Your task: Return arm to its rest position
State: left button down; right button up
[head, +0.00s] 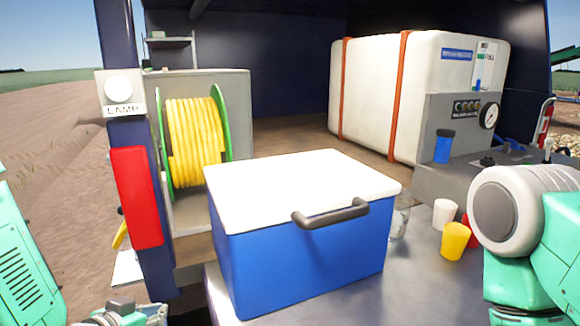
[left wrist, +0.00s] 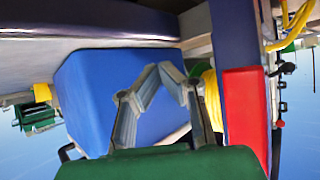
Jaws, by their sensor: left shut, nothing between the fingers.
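My left gripper (left wrist: 168,76) shows large in the left wrist view, its grey fingers bent inward with their tips together. It is shut and empty. In the head view only part of it (head: 135,316) shows at the bottom left edge, left of the blue cooler (head: 305,255) and apart from it. The cooler's blue side (left wrist: 85,90) lies beyond the fingers in the left wrist view, which is turned upside down. My right arm comes in at the right of the head view, and its gripper is out of the picture.
The cooler has a closed white lid (head: 290,180) and a grey handle (head: 330,213). A yellow cup (head: 455,241) and a white cup (head: 445,213) stand near my right arm. A red box (head: 137,197) is on the post at left. A yellow hose reel (head: 192,140) stands behind.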

pick_arm(q)
jog(key=s+a+f+n+g+y, duration=0.1)
jog(key=s+f+g, duration=0.4)
jog(key=s+f, duration=0.5)
jog(key=s+a+f+n+g+y+b, duration=0.1)
jog(key=s+f+g, duration=0.4)
jog(key=s+f, duration=0.6)
jog(key=s, duration=0.8)
jog(key=shift+a+f+g+y, duration=0.2)
jog(key=shift+a+g+y, duration=0.1)
jog(key=shift+y, duration=0.1)
jog(key=shift+r, duration=0.1)
